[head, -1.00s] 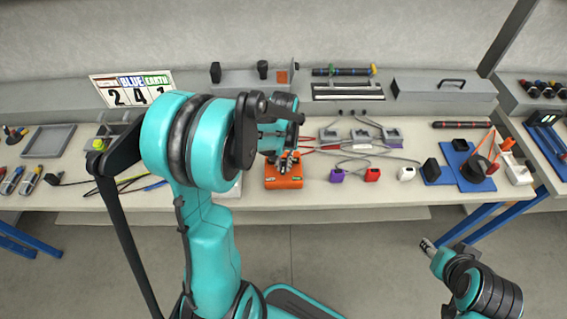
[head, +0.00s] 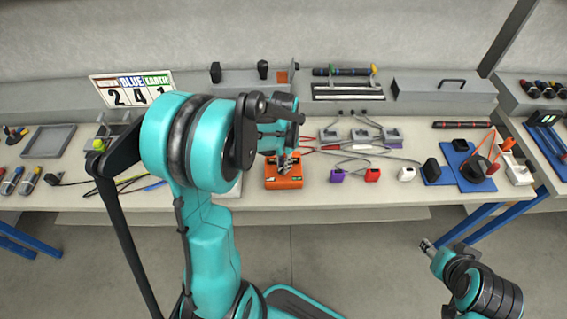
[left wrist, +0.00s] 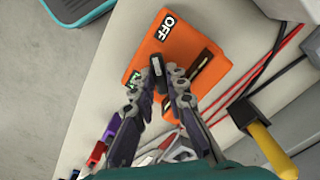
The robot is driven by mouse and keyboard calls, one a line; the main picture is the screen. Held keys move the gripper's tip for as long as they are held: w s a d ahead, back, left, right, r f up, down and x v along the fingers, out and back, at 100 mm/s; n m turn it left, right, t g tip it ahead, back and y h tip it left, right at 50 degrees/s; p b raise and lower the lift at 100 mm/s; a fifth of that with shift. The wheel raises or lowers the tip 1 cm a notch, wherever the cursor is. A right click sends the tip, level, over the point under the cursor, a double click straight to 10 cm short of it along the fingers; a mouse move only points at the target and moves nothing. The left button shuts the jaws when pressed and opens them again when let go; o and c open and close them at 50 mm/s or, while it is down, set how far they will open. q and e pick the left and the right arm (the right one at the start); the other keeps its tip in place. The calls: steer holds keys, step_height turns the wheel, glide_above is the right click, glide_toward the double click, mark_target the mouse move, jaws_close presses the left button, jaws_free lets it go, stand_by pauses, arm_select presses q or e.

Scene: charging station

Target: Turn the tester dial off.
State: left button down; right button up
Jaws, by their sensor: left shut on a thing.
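The orange tester (head: 284,183) sits on the bench near its front edge. In the left wrist view the tester (left wrist: 150,52) shows a white-on-black OFF label (left wrist: 168,22) at its upper edge and a partly hidden green label. Its dark dial (left wrist: 157,66) has a light mark on top. My left gripper (head: 287,163) reaches down over the tester. In the left wrist view its fingertips (left wrist: 165,77) are closed on the dial from both sides. My right gripper (head: 427,246) hangs in front of the bench, away from the tester; its jaws are too small to judge.
Purple (head: 337,175), red (head: 372,174) and white (head: 407,173) connectors lie right of the tester. Red and dark cables run behind it. A blue board (head: 467,170) is farther right. A grey toolbox (head: 444,95) stands at the back.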

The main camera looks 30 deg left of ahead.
stand_by(0.4)
arm_select(q)
steer(key=c, duration=1.5)
jaws_free()
steer(key=shift+c, duration=0.2)
step_height(320, 180, up, 12)
steer(key=s+d+n+t, duration=0.2)
steer(key=s+d+t, duration=0.5)
steer(key=s+d, duration=0.4)
steer(key=shift+s+r+n, duration=0.2)
steer(key=shift+r+n, duration=0.1)
